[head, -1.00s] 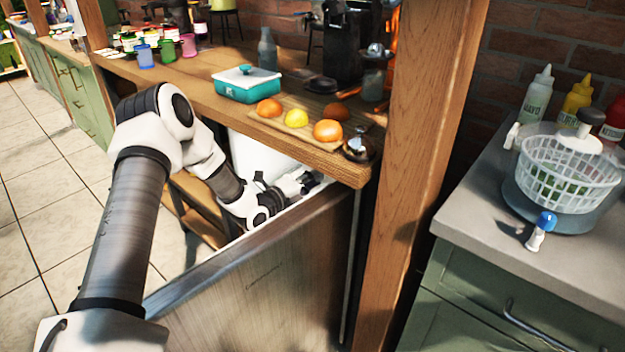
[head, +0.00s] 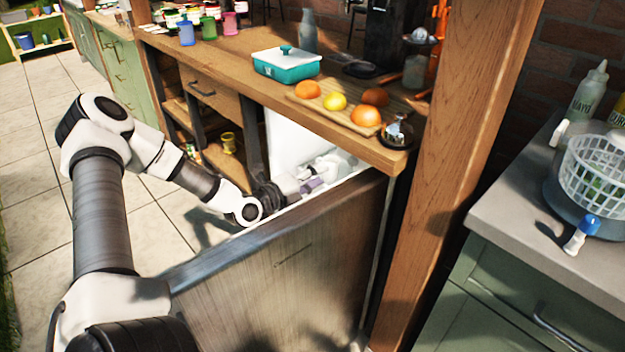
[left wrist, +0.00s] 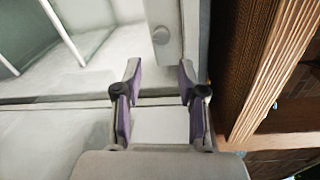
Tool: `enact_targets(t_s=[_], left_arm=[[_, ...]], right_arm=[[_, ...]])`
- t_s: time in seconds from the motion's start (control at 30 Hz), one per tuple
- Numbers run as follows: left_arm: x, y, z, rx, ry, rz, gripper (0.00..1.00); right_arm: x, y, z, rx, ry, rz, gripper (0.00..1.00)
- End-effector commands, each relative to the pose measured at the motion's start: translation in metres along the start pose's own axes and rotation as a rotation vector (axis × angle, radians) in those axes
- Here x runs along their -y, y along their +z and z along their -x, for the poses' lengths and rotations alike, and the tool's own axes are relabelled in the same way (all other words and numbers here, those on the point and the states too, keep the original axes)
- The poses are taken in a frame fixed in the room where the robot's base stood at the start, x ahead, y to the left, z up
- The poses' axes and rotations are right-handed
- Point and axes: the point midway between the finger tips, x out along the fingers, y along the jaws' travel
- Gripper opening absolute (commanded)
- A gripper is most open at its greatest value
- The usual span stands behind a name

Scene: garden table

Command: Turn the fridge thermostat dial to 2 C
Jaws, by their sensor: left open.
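The open fridge door (head: 290,275) has a wood-look front and stands below the wooden counter. My left arm reaches over its top edge, and my left gripper (head: 315,182) is inside the white fridge opening, partly hidden. In the left wrist view my left gripper (left wrist: 160,75) is open, its purple-padded fingers apart with nothing between them. No touch is visible. Its markings are too small to read. My right gripper is not in view.
A wooden edge (left wrist: 265,65) runs close along the right of the gripper. Fridge shelving (left wrist: 75,35) is at the left. Above, the counter (head: 235,62) holds a teal box (head: 287,66) and a board with fruit. A wooden post (head: 450,150) stands right of the door.

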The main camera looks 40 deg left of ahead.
Motion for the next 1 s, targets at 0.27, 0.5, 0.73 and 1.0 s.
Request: enact_targets(t_s=[0.27, 0.5, 0.73, 1.0], left_arm=[[0.001, -0.003, 0.018, -0.007, -0.006, 0.004, 0.40], [0.001, -0.004, 0.019, -0.010, -0.006, 0.001, 0.40], [0.000, -0.004, 0.019, -0.010, -0.006, 0.002, 0.40], [0.036, 0.003, 0.022, -0.009, -0.006, 0.001, 0.40]], right_arm=[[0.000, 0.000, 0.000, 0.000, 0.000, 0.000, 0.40], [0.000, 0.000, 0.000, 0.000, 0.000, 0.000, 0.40], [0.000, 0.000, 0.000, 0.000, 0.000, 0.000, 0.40], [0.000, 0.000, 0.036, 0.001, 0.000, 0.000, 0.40]])
